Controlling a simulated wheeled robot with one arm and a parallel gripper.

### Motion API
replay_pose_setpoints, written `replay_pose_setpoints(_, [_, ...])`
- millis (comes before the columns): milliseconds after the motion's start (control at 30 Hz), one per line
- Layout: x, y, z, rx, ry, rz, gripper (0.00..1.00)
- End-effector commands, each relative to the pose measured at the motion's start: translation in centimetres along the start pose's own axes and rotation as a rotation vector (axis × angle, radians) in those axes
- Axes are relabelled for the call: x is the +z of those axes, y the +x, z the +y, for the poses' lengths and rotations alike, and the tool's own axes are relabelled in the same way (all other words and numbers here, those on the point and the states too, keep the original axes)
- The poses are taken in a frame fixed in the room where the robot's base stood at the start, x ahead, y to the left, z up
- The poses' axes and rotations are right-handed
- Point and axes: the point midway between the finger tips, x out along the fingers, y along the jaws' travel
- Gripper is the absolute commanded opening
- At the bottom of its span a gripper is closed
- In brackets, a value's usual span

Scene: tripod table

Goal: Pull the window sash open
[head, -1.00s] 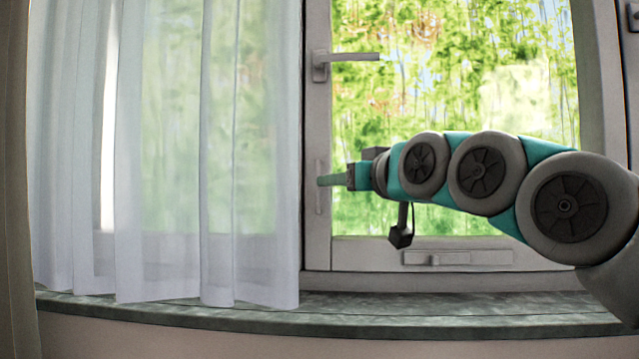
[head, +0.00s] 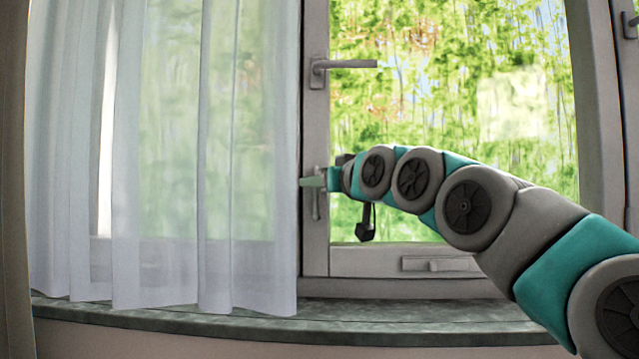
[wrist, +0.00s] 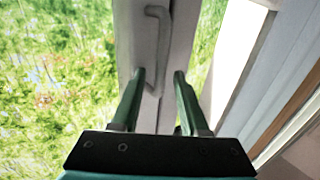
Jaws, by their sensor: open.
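The window sash (head: 316,130) has a pale frame around a glass pane and looks closed in the head view. A lever handle (head: 345,64) on its left stile points horizontally right. Lower on that stile is a slim vertical pull handle (head: 316,208), partly behind my gripper (head: 308,182). In the wrist view the pull handle (wrist: 155,45) runs down the stile, its lower end between the two green fingers of my gripper (wrist: 160,74). The gripper is open, one finger on each side. I cannot tell whether either finger touches the handle.
A sheer white curtain (head: 170,160) hangs left of the stile, close to my gripper. A grey-green stone sill (head: 240,320) runs below the window and looks bare.

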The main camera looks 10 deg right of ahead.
Motion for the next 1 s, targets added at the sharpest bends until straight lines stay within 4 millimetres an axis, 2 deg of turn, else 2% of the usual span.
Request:
replay_pose_setpoints(133, [0.01,-0.02,-0.01,0.0,0.0,0.0,0.42])
replay_pose_setpoints(500, [0.02,-0.03,-0.02,0.0,0.0,0.0,0.0])
replay_pose_setpoints(1000, [0.04,-0.02,-0.04,-0.001,0.0,-0.001,0.0])
